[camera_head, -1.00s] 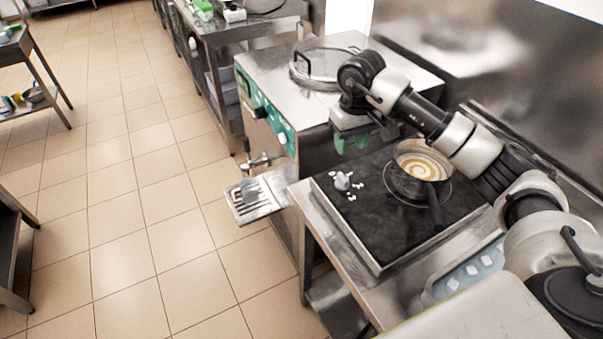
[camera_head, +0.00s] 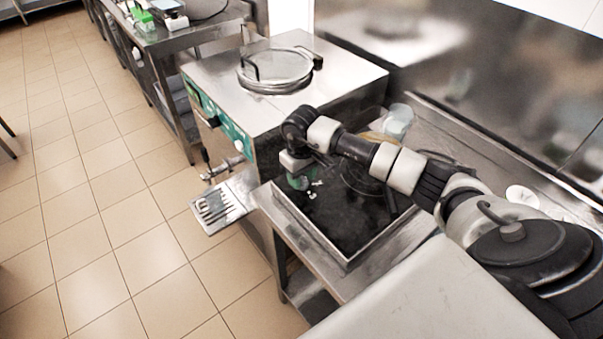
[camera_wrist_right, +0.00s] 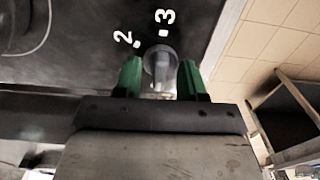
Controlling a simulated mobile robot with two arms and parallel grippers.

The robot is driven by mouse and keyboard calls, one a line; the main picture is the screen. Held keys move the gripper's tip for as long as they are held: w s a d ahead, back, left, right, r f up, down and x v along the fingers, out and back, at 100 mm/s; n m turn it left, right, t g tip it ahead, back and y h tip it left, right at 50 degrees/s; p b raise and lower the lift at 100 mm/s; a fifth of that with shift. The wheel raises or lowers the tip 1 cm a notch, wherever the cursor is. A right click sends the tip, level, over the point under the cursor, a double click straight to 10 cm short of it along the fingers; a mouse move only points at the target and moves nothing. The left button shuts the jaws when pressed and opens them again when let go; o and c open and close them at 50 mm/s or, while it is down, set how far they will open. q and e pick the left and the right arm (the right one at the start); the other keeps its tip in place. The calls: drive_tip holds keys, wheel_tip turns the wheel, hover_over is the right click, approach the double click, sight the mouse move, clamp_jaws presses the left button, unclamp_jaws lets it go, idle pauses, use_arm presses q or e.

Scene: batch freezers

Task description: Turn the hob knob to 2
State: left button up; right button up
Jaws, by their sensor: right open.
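The hob is a black plate (camera_head: 335,222) in a steel frame in the head view. My right gripper (camera_head: 300,180) is over its near-left corner, where it hides the knob. In the right wrist view the grey knob (camera_wrist_right: 160,62) lies between the green fingertips of my open right gripper (camera_wrist_right: 159,80). A gap shows on each side, so the fingers are not closed on it. The white numbers 2 (camera_wrist_right: 123,38) and 3 (camera_wrist_right: 165,16) are just beyond the knob. Which number the knob points to cannot be told. My left gripper is out of view.
A dark pan on the hob is mostly hidden behind my right arm. A clear container (camera_head: 398,121) stands behind it. The steel batch freezer (camera_head: 225,75) with a round lid (camera_head: 275,68) is at the left of the hob. Open tiled floor lies further left.

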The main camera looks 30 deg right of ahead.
clamp_jaws()
